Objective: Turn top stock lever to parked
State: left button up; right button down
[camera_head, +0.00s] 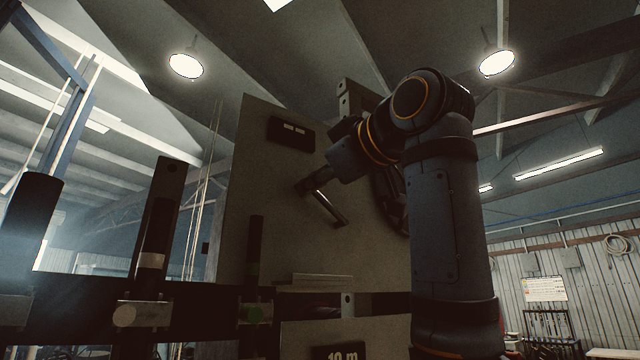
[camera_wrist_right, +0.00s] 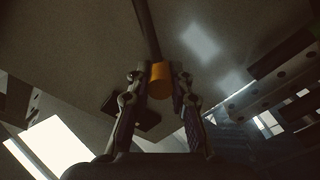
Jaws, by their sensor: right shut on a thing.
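A lever (camera_head: 329,209) stands out from a tall beige panel, its bar slanting down to the right from my right gripper (camera_head: 312,186). In the right wrist view, my right gripper (camera_wrist_right: 160,85) is shut on the lever's orange end (camera_wrist_right: 160,82). A dark rod (camera_wrist_right: 147,30) of the lever runs up and away from the fingers there. The fingers hide the sides of the orange end. I cannot read a parked mark on the panel. My left gripper is out of view.
The beige panel (camera_head: 260,200) carries a dark box (camera_head: 291,134) with light windows above the lever. A dark wheel (camera_head: 390,197) sits partly behind my right arm.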

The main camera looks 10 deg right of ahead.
jog(key=shift+a+f, duration=0.2)
jog(key=shift+f, duration=0.3)
jog(key=shift+f+b, duration=0.1)
jog(key=shift+b, duration=0.2)
jog(key=c, duration=1.5)
grip_release()
jog(key=o, duration=0.3)
jog(key=shift+s, duration=0.15)
jog(key=shift+s, duration=0.1)
jog(key=shift+s+d+r, duration=0.15)
jog(key=shift+s+r, duration=0.05)
jog(key=shift+s, duration=0.15)
jog(key=v, duration=1.1)
